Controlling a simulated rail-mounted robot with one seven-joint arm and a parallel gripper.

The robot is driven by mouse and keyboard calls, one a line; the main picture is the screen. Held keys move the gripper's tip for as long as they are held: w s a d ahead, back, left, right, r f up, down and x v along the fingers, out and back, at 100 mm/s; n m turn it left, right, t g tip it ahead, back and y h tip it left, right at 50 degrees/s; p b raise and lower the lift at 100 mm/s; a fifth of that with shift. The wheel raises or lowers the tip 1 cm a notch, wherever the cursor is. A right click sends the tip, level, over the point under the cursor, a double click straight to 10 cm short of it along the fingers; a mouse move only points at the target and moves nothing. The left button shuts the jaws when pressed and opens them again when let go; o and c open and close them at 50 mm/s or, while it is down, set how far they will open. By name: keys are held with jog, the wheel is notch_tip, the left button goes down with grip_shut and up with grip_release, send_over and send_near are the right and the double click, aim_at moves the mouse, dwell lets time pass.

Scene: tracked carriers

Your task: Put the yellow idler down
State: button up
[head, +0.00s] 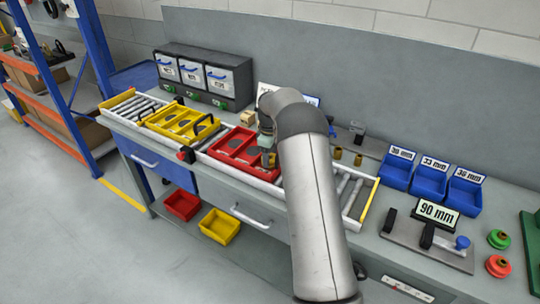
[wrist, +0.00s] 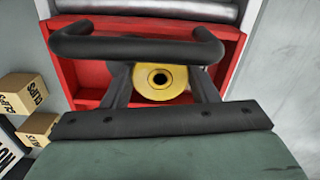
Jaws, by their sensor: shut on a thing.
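My gripper (wrist: 162,78) is shut on the yellow idler (wrist: 160,82), a round roller with a dark centre hole, between two dark fingers. In the head view my gripper (head: 267,150) is over the right part of the red carrier (head: 229,158), partly hidden by my arm. The red carrier's wall (wrist: 86,85) shows around the idler in the wrist view. I cannot tell whether the idler touches the carrier floor.
A yellow carrier (head: 160,123) with a black handle sits left on the roller track. Cardboard clip boxes (wrist: 22,92) stand beside the red carrier. Blue bins (head: 397,172), a 90 mm display (head: 437,214) and green and red rollers (head: 498,239) lie right.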

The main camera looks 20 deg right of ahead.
jog(key=o, duration=1.3)
jog(key=shift+f, duration=0.15)
jog(key=shift+o, duration=0.2)
notch_tip(320, 180, up, 12)
jog(key=b, duration=0.1)
jog(key=s+a+r+m, duration=0.2)
jog(key=s+a+r, duration=0.3)
jog(key=s+a, duration=0.2)
jog(key=s+a+f+m, duration=0.2)
jog(key=s+a, duration=0.1)
jog(key=s, duration=0.8)
jog(key=s+a+f+m, duration=0.1)
jog(key=s+a, duration=0.3)
jog(key=s, duration=0.8)
jog(key=s+a+f+m, duration=0.2)
jog(key=s+a+m, duration=0.1)
jog(key=s, duration=0.9)
jog(key=shift+a+f+m+t, duration=0.35)
jog(key=shift+a+m+t, duration=0.05)
jog(key=shift+a, duration=0.05)
